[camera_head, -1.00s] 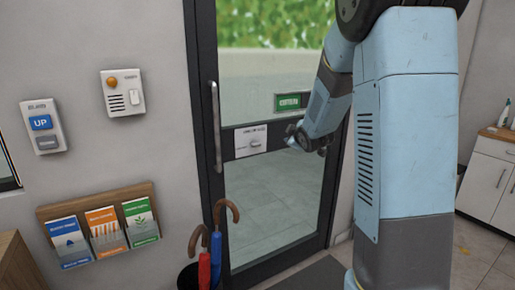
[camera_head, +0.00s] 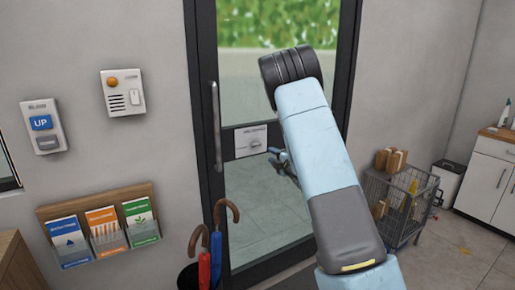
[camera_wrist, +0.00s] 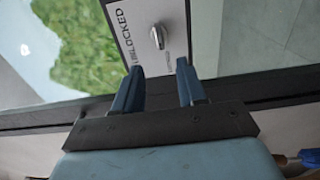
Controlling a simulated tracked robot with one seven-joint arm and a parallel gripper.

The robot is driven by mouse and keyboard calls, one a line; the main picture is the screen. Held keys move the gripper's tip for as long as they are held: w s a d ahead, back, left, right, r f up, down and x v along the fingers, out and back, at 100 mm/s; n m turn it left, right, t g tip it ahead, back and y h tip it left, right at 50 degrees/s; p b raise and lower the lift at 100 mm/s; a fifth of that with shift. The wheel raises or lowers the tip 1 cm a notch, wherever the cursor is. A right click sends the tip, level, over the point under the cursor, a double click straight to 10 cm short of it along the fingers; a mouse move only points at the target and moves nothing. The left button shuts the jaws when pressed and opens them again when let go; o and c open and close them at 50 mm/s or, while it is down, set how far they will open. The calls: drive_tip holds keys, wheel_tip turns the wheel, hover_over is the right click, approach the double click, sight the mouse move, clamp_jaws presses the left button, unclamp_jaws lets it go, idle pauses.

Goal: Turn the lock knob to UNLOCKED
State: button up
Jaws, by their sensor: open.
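The lock plate (camera_head: 242,136) is a pale panel on the glass door, left of my gripper in the head view. Its small metal lock knob (camera_head: 254,144) sits low on the plate. In the wrist view the silver knob (camera_wrist: 157,36) stands just beyond the fingertips, roughly in line with the gap between them. The word UNLOCKED (camera_wrist: 122,38) reads sideways left of the knob; smaller lettering on the right is partly hidden by a finger.
The dark-framed door (camera_head: 204,120) has a long vertical handle (camera_head: 215,125) left of the plate. Umbrellas (camera_head: 216,245) stand in front of its lower left. A wire cart (camera_head: 400,205) stands right of my arm. A leaflet rack (camera_head: 100,225) hangs on the left wall.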

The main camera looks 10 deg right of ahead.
sight(258, 145)
drive_tip(key=x, duration=1.3)
drive_tip(key=shift+s, duration=0.1)
drive_tip(key=shift+c, duration=0.3)
